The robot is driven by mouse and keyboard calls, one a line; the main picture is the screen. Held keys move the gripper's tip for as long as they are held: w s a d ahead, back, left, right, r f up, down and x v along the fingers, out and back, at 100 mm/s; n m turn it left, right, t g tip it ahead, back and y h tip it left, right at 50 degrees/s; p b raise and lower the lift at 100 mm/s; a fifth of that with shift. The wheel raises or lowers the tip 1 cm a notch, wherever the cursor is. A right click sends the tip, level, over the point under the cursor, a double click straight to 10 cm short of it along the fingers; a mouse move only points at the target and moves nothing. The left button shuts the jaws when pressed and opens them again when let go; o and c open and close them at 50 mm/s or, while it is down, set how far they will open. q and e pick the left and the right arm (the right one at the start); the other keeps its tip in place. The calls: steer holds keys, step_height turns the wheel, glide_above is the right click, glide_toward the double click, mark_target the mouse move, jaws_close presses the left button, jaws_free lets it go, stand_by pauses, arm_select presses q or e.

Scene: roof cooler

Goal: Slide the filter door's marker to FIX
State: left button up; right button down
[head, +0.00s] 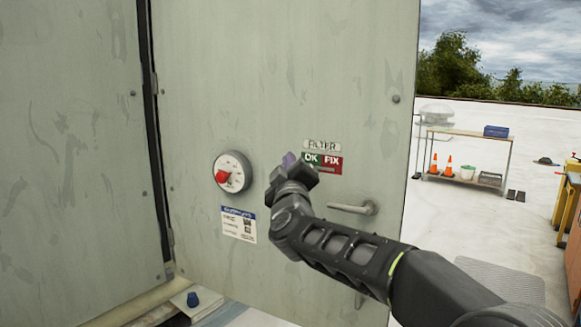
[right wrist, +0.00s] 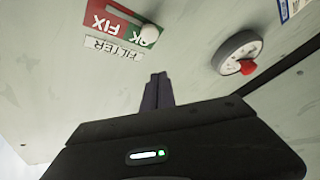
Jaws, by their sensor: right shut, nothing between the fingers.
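The filter door (head: 200,90) is a pale grey-green panel with a FILTER label (head: 322,145). Below the label is a sign with a green OK half (head: 311,158) and a red FIX half (head: 332,162). In the right wrist view the sign is upside down, and a round white marker knob (right wrist: 149,35) sits at its OK end. In the head view I cannot make out the knob. My right gripper (head: 289,160) is shut and empty, just left of the sign. Its fingertips (right wrist: 158,78) appear apart from the knob. My left gripper is not in view.
A door handle (head: 353,208) sticks out below the sign. A bench (head: 465,153) stands far off on the open roof at right.

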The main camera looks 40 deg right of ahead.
steer(key=d, duration=0.1)
steer(key=d+f, duration=0.1)
steer(key=w+d+f, duration=0.1)
steer(key=d, duration=0.1)
steer(key=shift+d, duration=0.1)
stand_by(0.4)
steer(key=s, duration=0.1)
steer(key=s+d+b, duration=0.1)
steer(key=s, duration=0.1)
steer(key=s+d+b, duration=0.1)
steer(key=s, duration=0.1)
steer(key=shift+d, duration=0.15)
steer(key=shift+r, duration=0.1)
